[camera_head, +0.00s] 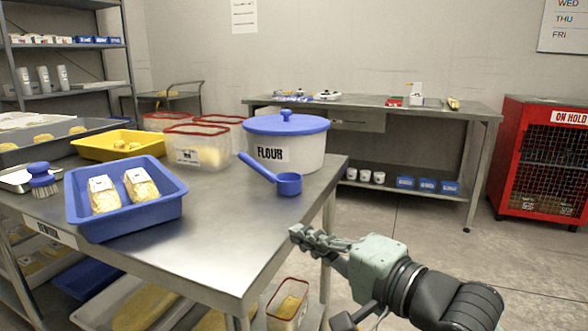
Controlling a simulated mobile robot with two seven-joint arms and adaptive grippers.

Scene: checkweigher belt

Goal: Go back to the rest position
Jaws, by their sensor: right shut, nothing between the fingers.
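My right gripper (308,240) reaches in from the lower right, beside the right edge of the steel table (215,240). Its fingers are shut with nothing between them, and they point left toward the table's edge. My right arm runs back to the bottom right of the picture. My left gripper is not in the picture.
A blue tray (150,213) with two wrapped packs, a yellow tray (90,150) and red-rimmed bins (190,160) stand on the table. A back bench (450,113) and a red cage (510,130) stand beyond. The floor between (440,240) is clear.

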